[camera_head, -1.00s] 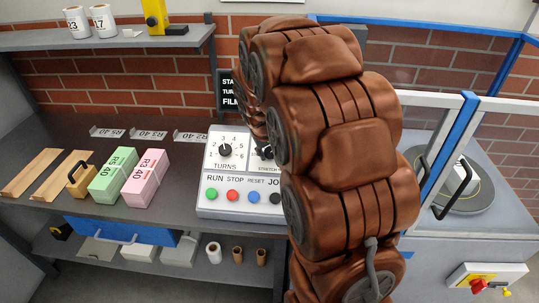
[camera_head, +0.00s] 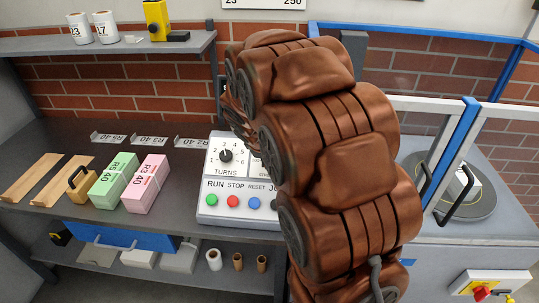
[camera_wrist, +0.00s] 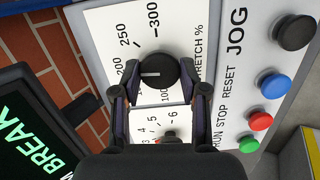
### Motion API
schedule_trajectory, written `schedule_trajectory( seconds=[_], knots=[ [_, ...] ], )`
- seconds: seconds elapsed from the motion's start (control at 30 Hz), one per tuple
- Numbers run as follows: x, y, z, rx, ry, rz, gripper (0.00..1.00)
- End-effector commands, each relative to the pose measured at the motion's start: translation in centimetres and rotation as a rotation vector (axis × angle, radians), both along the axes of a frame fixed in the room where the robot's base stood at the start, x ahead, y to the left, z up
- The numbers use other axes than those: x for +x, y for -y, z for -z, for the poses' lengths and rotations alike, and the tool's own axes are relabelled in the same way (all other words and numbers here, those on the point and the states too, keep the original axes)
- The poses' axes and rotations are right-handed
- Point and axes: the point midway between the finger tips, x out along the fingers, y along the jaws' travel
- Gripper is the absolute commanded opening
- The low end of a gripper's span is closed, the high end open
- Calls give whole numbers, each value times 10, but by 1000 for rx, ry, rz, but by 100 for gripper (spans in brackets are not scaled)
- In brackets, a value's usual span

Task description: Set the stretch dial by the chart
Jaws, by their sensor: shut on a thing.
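The stretch dial (camera_wrist: 158,70) is a round black knob with a white mark, in the wrist view. The mark points left, toward the side of the 200; the exact value is hard to read. My gripper (camera_wrist: 160,82) has its fingers on either side of the knob and is shut on it. In the head view my arm hides the gripper and the dial. The control panel (camera_head: 211,207) carries a turns dial (camera_head: 226,156) at its left. A strip of the chart (camera_head: 264,3) shows at the top edge, reading 23 and 250; the rest is cut off.
Green, red and blue buttons and a black knob (camera_wrist: 294,32) line the panel beside the stretch dial. A black display (camera_wrist: 35,130) with green text stands close by. Green (camera_head: 113,180) and pink (camera_head: 146,184) bundles lie on the bench. A turntable (camera_head: 470,205) stands right, behind framed panels.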

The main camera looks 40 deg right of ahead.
Motion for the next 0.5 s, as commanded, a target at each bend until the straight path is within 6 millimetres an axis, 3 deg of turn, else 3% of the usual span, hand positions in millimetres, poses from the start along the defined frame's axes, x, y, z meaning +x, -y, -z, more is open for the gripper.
schedule_trajectory(
  seconds=[0.5],
  knots=[
    [-2,0,-2,-186,-163,-422,8]
  ],
)
